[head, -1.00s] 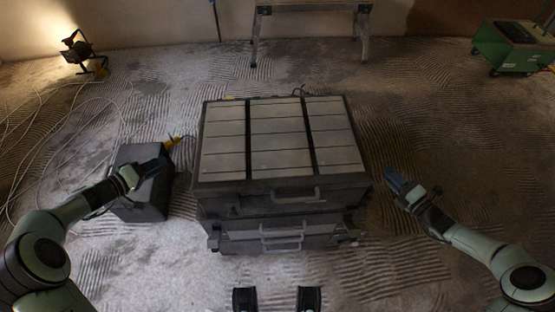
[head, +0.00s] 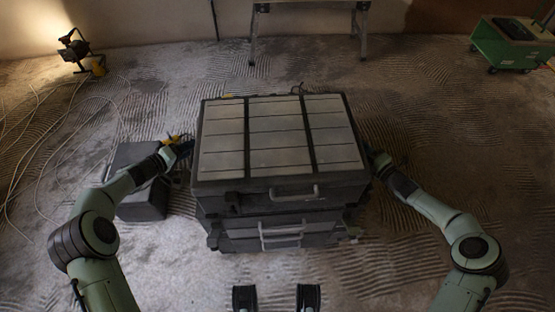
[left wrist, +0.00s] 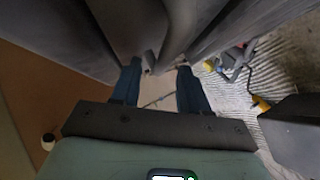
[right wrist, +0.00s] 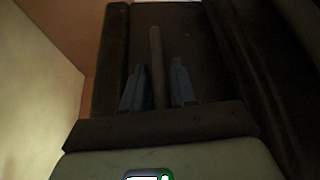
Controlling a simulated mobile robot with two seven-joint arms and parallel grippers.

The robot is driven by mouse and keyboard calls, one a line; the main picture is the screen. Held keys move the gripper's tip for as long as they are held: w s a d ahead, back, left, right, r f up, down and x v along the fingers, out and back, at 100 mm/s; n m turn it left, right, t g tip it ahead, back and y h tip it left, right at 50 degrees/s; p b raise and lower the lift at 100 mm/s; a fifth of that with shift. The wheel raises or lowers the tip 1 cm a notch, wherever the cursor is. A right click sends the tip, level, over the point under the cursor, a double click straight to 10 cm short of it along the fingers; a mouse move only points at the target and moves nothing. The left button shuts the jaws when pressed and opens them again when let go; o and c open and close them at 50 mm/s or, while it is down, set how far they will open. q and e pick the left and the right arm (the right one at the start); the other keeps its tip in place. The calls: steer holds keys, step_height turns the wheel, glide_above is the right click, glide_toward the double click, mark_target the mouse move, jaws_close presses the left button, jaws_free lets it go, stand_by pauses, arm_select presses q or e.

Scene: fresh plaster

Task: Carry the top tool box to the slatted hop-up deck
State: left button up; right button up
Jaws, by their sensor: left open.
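The top tool box (head: 278,140) is dark with a pale panelled lid and a front handle. It sits on a stack of dark boxes (head: 235,238) in front of me. My left gripper (head: 183,148) is at its left side, open. In the left wrist view the parted fingers (left wrist: 157,88) point at a dark edge or bar of the box side. My right gripper (right wrist: 158,88) is at the right side, its fingers apart on either side of an upright bar (right wrist: 157,60). In the head view its tips are partly hidden by the box. The hop-up deck (head: 310,4) shows at the top edge.
A dark box (head: 140,205) stands on the floor at left, under my left arm. A lit work lamp (head: 78,50) and loose cables lie far left. A green wheeled unit (head: 510,45) stands far right. The floor between stack and deck is clear.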

arm_select(q)
steer(key=shift+w+d+f, duration=0.1)
steer(key=shift+w, duration=0.05)
arm_select(e)
steer(key=shift+w+a, duration=0.1)
steer(key=shift+w, duration=0.1)
arm_select(q)
steer(key=c, duration=0.3)
arm_select(e)
steer(key=c, duration=0.3)
arm_select(q)
jaws_close()
arm_select(e)
jaws_close()
stand_by(0.3)
arm_select(q)
steer(key=shift+r, duration=0.35)
arm_select(e)
steer(key=shift+r, duration=0.3)
